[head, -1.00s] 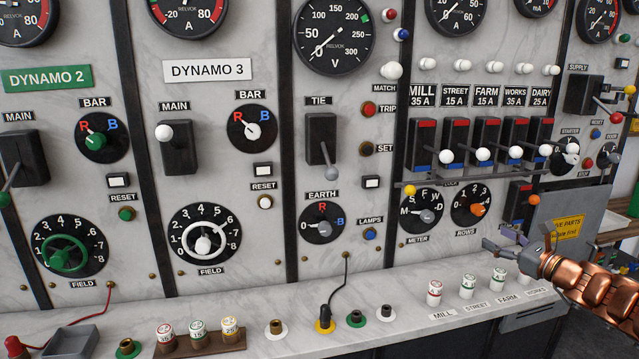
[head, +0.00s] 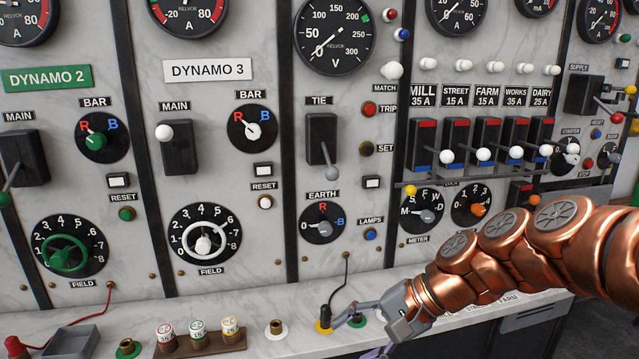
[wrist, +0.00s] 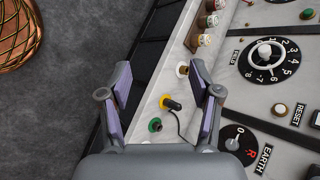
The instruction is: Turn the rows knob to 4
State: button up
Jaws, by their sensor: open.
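The rows knob (head: 476,209) is an orange knob on a black dial with white numbers, low on the right panel in the head view. Its pointer seems to aim to the lower right, near the 4; the exact mark is too small to read. My arm covers its ROWS label. My gripper (head: 358,328) is low over the marble ledge, left of and below the knob, well apart from it. In the wrist view my gripper (wrist: 163,95) is open and empty, above the ledge sockets. The rows knob is not in the wrist view.
The meter knob (head: 427,216) sits just left of the rows knob. The earth knob (head: 323,229) is above my gripper. Several white-tipped switches (head: 483,154) stick out above.

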jog(key=s+d+f+n+g+h, duration=0.1)
jog(key=s+d+f+n+h, duration=0.1)
jog(key=s, duration=0.5)
jog(key=s+d+f+n+g+h, duration=0.1)
jog(key=s+d+f+n+h, duration=0.1)
jog(key=s+d+f+h, duration=0.2)
jog(key=s+d+f+n+g+h, duration=0.1)
jog(key=s+d+f+n+h, duration=0.1)
jog(key=s+d, duration=0.4)
jog(key=s+f+h, duration=0.1)
jog(key=s, duration=0.4)
jog(key=shift+s+f+n, duration=0.15)
jog(key=shift+f+n, duration=0.05)
jog(key=shift+n, duration=0.2)
